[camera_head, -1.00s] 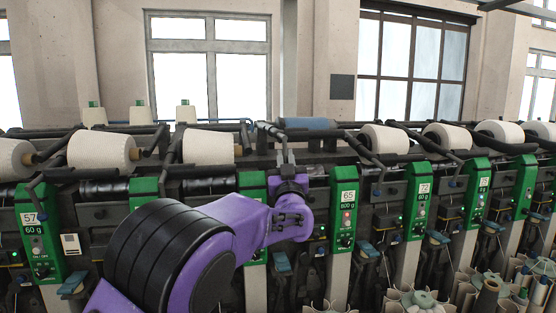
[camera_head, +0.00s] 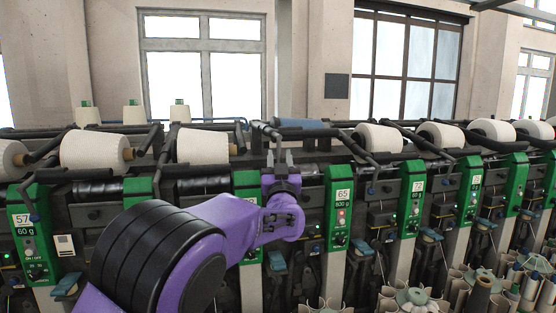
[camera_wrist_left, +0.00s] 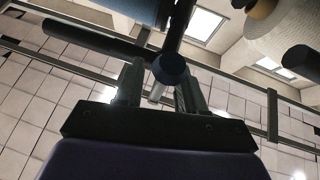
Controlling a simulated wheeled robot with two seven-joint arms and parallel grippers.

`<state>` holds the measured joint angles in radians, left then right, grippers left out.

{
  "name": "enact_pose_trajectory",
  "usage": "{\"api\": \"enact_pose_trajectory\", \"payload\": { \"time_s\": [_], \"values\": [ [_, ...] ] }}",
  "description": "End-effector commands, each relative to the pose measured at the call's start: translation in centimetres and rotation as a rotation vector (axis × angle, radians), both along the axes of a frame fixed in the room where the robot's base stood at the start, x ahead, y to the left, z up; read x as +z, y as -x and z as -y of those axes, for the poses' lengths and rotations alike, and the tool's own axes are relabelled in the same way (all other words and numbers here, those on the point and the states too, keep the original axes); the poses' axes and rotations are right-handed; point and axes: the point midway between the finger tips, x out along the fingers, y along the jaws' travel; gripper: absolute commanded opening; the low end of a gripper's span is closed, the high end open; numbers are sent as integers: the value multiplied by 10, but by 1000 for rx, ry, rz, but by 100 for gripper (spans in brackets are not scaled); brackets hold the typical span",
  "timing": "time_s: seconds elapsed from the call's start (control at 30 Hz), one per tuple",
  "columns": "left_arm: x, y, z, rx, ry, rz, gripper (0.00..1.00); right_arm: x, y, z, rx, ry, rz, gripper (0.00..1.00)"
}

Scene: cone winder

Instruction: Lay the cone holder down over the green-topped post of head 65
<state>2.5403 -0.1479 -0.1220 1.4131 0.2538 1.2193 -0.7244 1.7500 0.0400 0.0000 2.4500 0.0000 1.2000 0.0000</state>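The cone holder (camera_head: 262,128) of head 65 is a dark arm that stands up beside a blue roll (camera_head: 303,123), left of the 65 sign. The green-topped post of head 65 (camera_head: 338,228) is upright, with its number plate facing me. My left gripper (camera_head: 280,157) is just under the holder's near end, its two grey fingers pointing up and apart. In the left wrist view, the holder's dark round end (camera_wrist_left: 171,68) shows at the fingertips, with a pale pin between the fingers. Whether the fingers touch the holder is unclear. My right gripper is not in view.
White yarn cones lie along the machine on both sides, one left (camera_head: 203,145) and one right (camera_head: 377,138). More green-topped posts, such as head 72's (camera_head: 413,205), stand in the row. Paper tubes and a green-topped bundle (camera_head: 415,298) fill the lower right.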

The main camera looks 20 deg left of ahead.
Motion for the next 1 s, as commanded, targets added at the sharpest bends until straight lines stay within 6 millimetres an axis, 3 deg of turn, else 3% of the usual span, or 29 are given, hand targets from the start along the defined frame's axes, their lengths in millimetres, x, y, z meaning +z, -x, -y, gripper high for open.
{"api": "enact_pose_trajectory", "payload": {
  "time_s": [0.27, 0.5, 0.7, 1.0],
  "values": [
    [-7, 8, 4, 0, -1, 2, 39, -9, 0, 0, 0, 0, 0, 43],
    [-39, 51, 28, -1, -3, 2, 39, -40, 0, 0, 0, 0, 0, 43],
    [-53, 76, 40, 0, -1, 2, 39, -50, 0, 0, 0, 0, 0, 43],
    [-54, 81, 43, 1, -1, 0, 39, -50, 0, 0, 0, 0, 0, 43]
  ]
}}
